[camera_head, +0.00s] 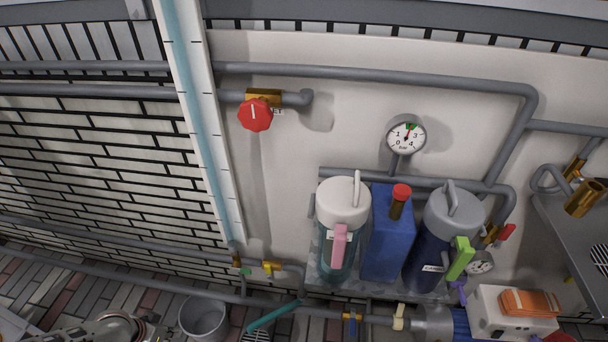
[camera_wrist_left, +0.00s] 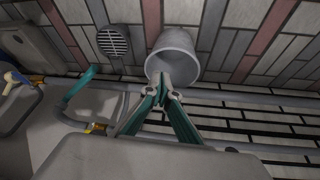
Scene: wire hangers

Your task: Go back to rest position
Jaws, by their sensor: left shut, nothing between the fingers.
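My left gripper shows in the left wrist view (camera_wrist_left: 172,84), with its teal-sided fingers drawn together at the tips and nothing between them. In that view its tips overlap the rim of a grey bucket (camera_wrist_left: 174,52); I cannot tell how far apart they are in depth. In the head view, grey metal parts of my left arm show at the bottom left edge, left of the bucket (camera_head: 203,318). My right gripper is not in view.
A white flask (camera_head: 343,202), blue canister (camera_head: 388,235) and grey-lidded flask (camera_head: 452,212) stand on a wall shelf. Pipes with a red valve (camera_head: 255,114) and a gauge (camera_head: 406,137) line the wall. A teal hose (camera_head: 273,316) is near the floor.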

